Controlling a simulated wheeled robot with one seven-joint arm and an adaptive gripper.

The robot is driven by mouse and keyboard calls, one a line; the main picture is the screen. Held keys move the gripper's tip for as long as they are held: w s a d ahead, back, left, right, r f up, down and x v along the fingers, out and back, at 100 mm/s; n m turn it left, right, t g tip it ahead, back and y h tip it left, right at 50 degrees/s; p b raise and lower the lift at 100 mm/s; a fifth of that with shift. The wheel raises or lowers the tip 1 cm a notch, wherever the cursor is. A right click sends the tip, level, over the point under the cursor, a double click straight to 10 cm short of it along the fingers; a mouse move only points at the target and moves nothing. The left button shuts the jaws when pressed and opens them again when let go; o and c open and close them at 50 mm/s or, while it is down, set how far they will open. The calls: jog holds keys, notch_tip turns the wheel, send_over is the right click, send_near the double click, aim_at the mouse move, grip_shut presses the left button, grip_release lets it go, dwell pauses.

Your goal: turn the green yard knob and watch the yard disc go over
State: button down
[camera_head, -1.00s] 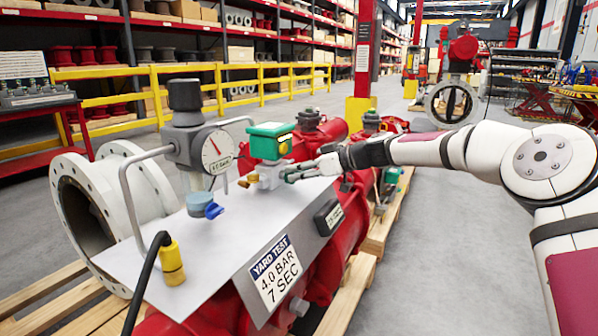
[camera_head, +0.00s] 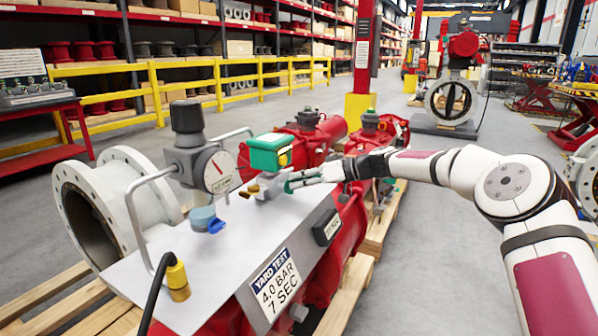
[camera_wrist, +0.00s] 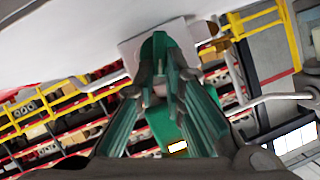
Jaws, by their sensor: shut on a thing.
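A green box (camera_head: 268,154) with a yellow marking on its front face sits on the grey valve block (camera_head: 264,186). It also shows behind my fingers in the wrist view (camera_wrist: 165,125). My gripper (camera_head: 291,183) reaches in from the right and is shut on the green yard knob (camera_wrist: 156,45) at the right side of the valve block. The fingers cover most of the knob in the head view. The wrist view shows the knob between the fingertips.
A red actuator body lies beneath.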

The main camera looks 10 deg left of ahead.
jog(key=shift+w+f+m+g+y+p, duration=0.2)
jog(key=shift+m+g+y+p, duration=0.25)
jog(key=shift+m+p, duration=0.5)
jog(key=shift+w+d+f+m+g+y, duration=0.1)
jog(key=shift+w+f+m+g+y, duration=0.15)
jog(key=shift+m, duration=0.3)
jog(key=shift+w+d+m+g+y, duration=0.1)
jog(key=shift+m+g, duration=0.2)
jog(key=shift+m, duration=0.2)
jog(key=shift+f+m+g+y+b, duration=0.3)
jog(key=shift+m+y+b, duration=0.15)
jog(key=shift+m, duration=0.55)
jog(key=shift+w+d+f+m+g+y+b, duration=0.15)
jog(key=shift+m+y+b, duration=0.2)
jog(key=shift+m, duration=0.3)
jog(key=shift+a+f+m+g+y+b, duration=0.1)
jog(key=shift+f+m+g+y+b, duration=0.2)
jog(key=shift+m, duration=0.35)
jog(key=shift+r+m, duration=0.2)
jog(key=shift+m, duration=0.1)
jog(key=c, duration=1.7)
grip_release()
jog(key=shift+o, duration=0.2)
